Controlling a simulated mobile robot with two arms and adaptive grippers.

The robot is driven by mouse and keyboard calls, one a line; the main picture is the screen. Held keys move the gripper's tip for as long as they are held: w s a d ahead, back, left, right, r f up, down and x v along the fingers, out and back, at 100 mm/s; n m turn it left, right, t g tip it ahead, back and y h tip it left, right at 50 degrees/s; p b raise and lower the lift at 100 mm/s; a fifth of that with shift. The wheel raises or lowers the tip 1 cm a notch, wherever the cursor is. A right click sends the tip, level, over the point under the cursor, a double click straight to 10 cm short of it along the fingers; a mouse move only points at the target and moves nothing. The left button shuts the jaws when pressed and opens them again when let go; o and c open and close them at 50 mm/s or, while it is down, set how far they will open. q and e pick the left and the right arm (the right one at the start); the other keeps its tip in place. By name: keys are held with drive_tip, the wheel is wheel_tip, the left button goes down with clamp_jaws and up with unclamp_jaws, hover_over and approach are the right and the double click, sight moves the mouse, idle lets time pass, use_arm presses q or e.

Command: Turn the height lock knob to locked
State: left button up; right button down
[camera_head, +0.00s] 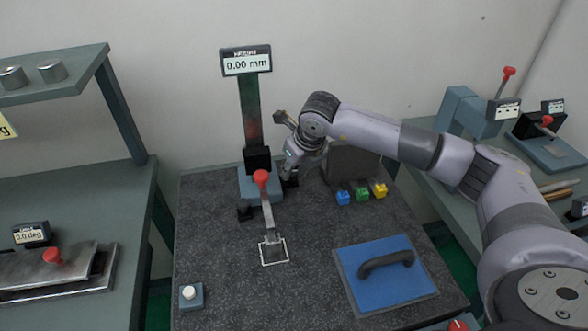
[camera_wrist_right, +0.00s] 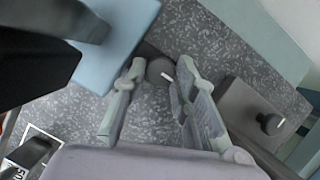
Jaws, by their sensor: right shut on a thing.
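A height gauge stands on the dark speckled table, with a column (camera_head: 251,110), a display (camera_head: 246,62) reading 0.00 mm and a blue-grey base (camera_head: 245,180). My right gripper (camera_head: 289,177) is at the right side of the base. In the right wrist view, its two fingers (camera_wrist_right: 150,95) are shut on a dark round knob (camera_wrist_right: 158,68), which I take for the height lock knob, beside the light-blue base (camera_wrist_right: 120,45). A white mark on the knob points right and slightly down in that view. The gripper hides the knob in the head view. My left gripper is not in view.
Small coloured cubes (camera_head: 361,194) and a blue plate (camera_head: 388,274) lie nearer.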

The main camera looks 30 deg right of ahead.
drive_tip(key=shift+w+r, duration=0.1)
drive_tip(key=shift+r, duration=0.05)
drive_tip(key=c, duration=1.3)
unclamp_jaws()
drive_tip(key=v, duration=0.7)
drive_tip(key=shift+s+r, duration=0.25)
drive_tip(key=shift+r, duration=0.1)
drive_tip(key=shift+f, duration=0.1)
